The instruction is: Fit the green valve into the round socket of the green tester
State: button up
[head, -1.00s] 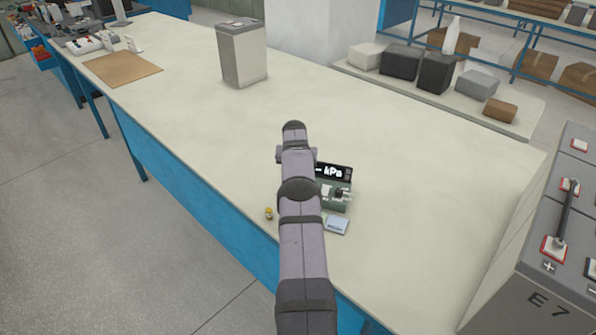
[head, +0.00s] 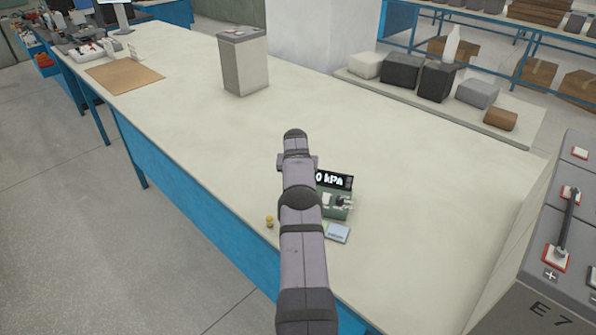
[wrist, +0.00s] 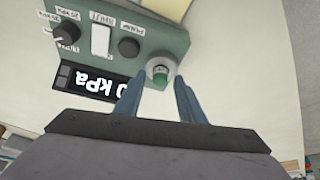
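The green tester (wrist: 185,40) lies under my gripper and appears upside down in the wrist view. It has dark knobs, a white switch and a black display (wrist: 92,83) that reads 0 kPa. The green valve (wrist: 161,78) sits in the round grey socket at the tester's corner, its green top showing. My gripper (wrist: 160,88) is open, with one blue finger on each side of the valve and a gap to it. In the head view the tester (head: 338,212) is partly hidden behind my arm, and the valve and fingers are hidden.
A small yellow item (head: 269,221) stands left of my arm near the bench's front edge. A grey box (head: 243,65) stands further back. A large grey unit (head: 540,240) is at the right. The bench between is clear.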

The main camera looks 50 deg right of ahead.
jog(key=b+v, duration=0.3)
jog(key=v, duration=0.9)
jog(key=shift+b, duration=0.4)
jog(key=s+a+n+y, duration=0.1)
jog(key=s+a+n, duration=0.15)
jog(key=a, duration=1.25)
jog(key=s+a+n+y, duration=0.1)
jog(key=a+n+y, duration=0.15)
jog(key=a, duration=1.25)
jog(key=s+a+f+n+g, duration=0.1)
jog(key=s+a+f+n, duration=0.1)
jog(key=s+a, duration=0.6)
jog(key=s+a+f+n+g, duration=0.1)
jog(key=s+a+f+n, duration=0.2)
jog(key=s+a, duration=0.4)
jog(key=s+f, duration=0.1)
jog(key=s, duration=0.4)
jog(key=shift+s+a+n+g, duration=0.25)
jog(key=shift+a+n+g, duration=0.05)
jog(key=shift+a, duration=0.1)
